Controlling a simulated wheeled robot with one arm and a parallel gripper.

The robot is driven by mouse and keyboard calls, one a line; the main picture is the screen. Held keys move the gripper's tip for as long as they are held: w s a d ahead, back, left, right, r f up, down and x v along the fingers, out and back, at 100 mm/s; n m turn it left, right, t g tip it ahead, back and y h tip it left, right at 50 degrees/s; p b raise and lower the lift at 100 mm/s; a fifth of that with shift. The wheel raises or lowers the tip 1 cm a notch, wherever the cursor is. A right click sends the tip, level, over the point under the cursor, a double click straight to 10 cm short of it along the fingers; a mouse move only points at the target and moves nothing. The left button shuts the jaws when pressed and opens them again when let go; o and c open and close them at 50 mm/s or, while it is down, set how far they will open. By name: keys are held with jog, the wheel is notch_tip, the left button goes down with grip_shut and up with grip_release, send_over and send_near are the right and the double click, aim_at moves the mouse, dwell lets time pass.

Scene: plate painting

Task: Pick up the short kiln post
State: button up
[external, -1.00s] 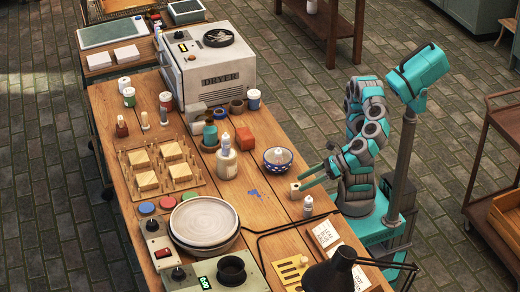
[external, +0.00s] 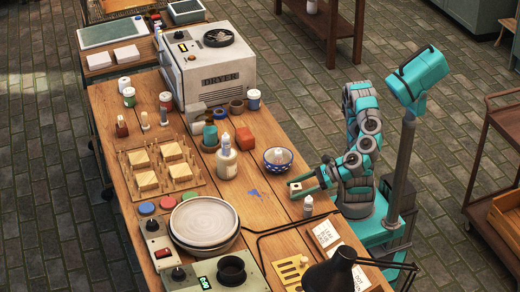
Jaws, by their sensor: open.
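A small pale block (external: 296,187), which looks like the short kiln post, sits on the wooden table near its right edge. A dark spot shows on its side. My gripper (external: 297,189) reaches in from the right, low over the table. Its teal fingers are open, one on the far side of the block and one on the near side. The block shows between the fingertips; I cannot tell whether either finger touches it.
A blue patterned bowl (external: 278,160) stands just behind the gripper. A small dropper bottle (external: 308,206) stands close in front. A black cable (external: 272,232) and white cards (external: 326,234) lie nearer. Bare wood lies left of the block.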

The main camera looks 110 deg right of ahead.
jog(key=shift+w, duration=0.1)
grip_shut()
dwell(0.7)
